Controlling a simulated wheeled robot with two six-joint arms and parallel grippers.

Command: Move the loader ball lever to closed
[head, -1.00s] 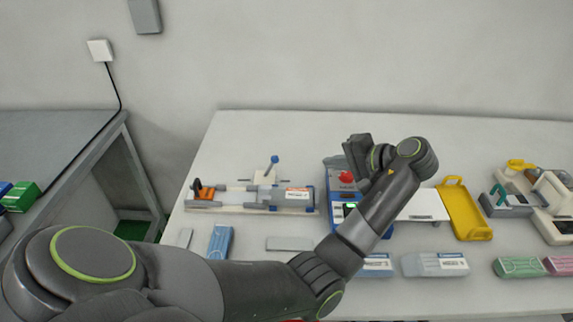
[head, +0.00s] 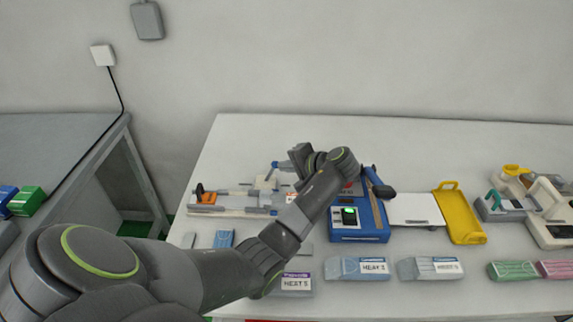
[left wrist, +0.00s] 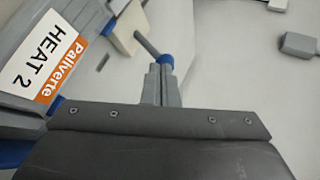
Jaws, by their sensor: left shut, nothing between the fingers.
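The loader (head: 235,212) is a long pale device with an orange part at its left end. Its lever is a grey rod ending in a blue ball (left wrist: 165,60), rising from a cream block (left wrist: 118,32) in the left wrist view. In the head view the lever (head: 272,170) leans up just left of my gripper. My left gripper (head: 300,158) is shut and empty, over the loader's right end. In the left wrist view its fingertips (left wrist: 162,82) lie right beside the blue ball; I cannot tell whether they touch. My arm covers part of the loader's right end. My right gripper is out of view.
A blue device with a green-lit screen (head: 360,222) stands right of the loader. Beyond it are a white plate (head: 415,209) and a yellow tray (head: 462,215). Labelled boxes (head: 358,268) line the front. The table behind the loader is clear.

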